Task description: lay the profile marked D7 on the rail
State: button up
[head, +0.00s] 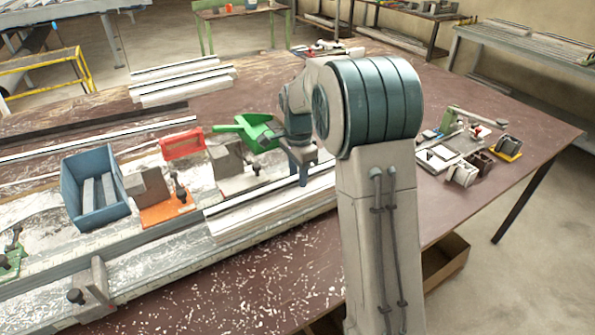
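My gripper (303,178) points down over a stack of pale profiles (262,212) in the middle of the bench, at its top edge. My arm hides part of it, and the fingers are too small to tell open from shut. Whether it touches a profile, I cannot tell. Another stack of pale profiles (182,82) lies at the back left, and a long profile (100,138) lies at the left. No D7 mark is readable on any. A long pale rail-like bed (165,250) runs along the bench, with chips on it; I cannot tell for sure that it is the rail.
A blue bin (90,218) holding grey bars, an orange-based clamp (165,208), a grey clamp (236,170), a red frame (182,145) and a green dustpan (248,128) crowd the bed. Small fixtures (460,155) stand at the right. The front of the bench has scattered chips.

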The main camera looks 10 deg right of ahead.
jog(key=shift+w+r, duration=0.15)
jog(key=shift+w+r, duration=0.1)
jog(key=shift+r, duration=0.25)
notch_tip(320, 180, up, 11)
jog(key=s+r+n+t, duration=0.2)
jog(key=s+n, duration=0.4)
jog(key=s, duration=0.7)
jog(key=s+f+n, duration=0.3)
jog(key=s+n, duration=0.1)
jog(key=s, duration=0.4)
jog(key=s+f+n+t, duration=0.1)
jog(key=s+f+n, duration=0.3)
jog(key=s, duration=0.3)
jog(key=shift+s+f, duration=0.15)
jog(key=shift+s, duration=0.2)
jog(key=shift+c, duration=0.7)
